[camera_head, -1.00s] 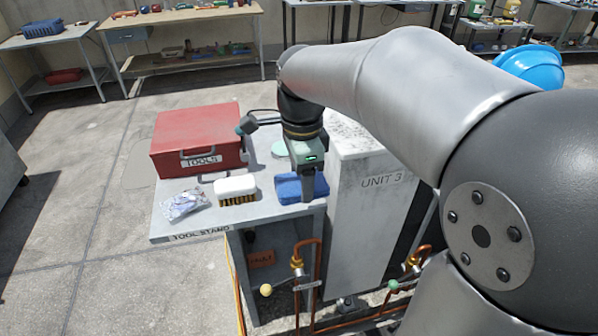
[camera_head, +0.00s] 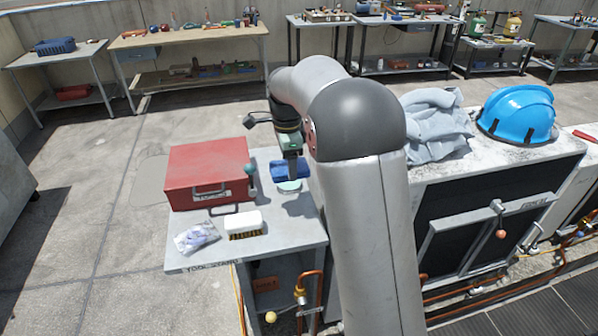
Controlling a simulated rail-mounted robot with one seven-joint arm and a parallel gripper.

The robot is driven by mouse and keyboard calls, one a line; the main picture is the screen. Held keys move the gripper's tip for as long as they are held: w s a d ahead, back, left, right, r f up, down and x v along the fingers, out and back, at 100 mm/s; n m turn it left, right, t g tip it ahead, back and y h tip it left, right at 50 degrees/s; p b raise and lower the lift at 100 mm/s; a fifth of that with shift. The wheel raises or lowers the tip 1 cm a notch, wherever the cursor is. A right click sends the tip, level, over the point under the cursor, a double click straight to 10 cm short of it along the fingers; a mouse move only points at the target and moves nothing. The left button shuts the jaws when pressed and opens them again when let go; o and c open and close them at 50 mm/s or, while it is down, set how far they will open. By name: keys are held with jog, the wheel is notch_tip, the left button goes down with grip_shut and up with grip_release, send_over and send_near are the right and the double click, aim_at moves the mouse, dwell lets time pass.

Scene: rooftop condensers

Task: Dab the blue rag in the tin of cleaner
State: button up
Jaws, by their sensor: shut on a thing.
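My gripper (camera_head: 291,167) points down over the back right of the tool stand (camera_head: 287,232), shut on the blue rag (camera_head: 277,171). The rag is a folded blue cloth, partly covered by the fingers. The tin of cleaner (camera_head: 289,187) shows as a pale green round shape on the stand, just below the rag in the picture. The rag appears above or just behind the tin; I cannot tell whether they touch.
A red toolbox (camera_head: 206,168) stands left of the tin. A scrub brush (camera_head: 244,222) and a clear bag (camera_head: 197,236) lie near the stand's front. Grey cloth (camera_head: 434,120) and a blue hard hat (camera_head: 517,113) rest on the condenser at right. The stand's front right is clear.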

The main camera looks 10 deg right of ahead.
jog(key=w+d+f+p, duration=0.2)
jog(key=w+f+p, duration=0.3)
jog(key=w, duration=0.5)
jog(key=shift+w+f+b, duration=0.15)
jog(key=shift+f+b, duration=1.65)
jog(key=shift+f, duration=1.3)
jog(key=shift+f+b, duration=0.35)
jog(key=shift+f, duration=0.25)
jog(key=shift+r, duration=0.1)
notch_tip(320, 180, up, 7)
jog(key=p, duration=0.4)
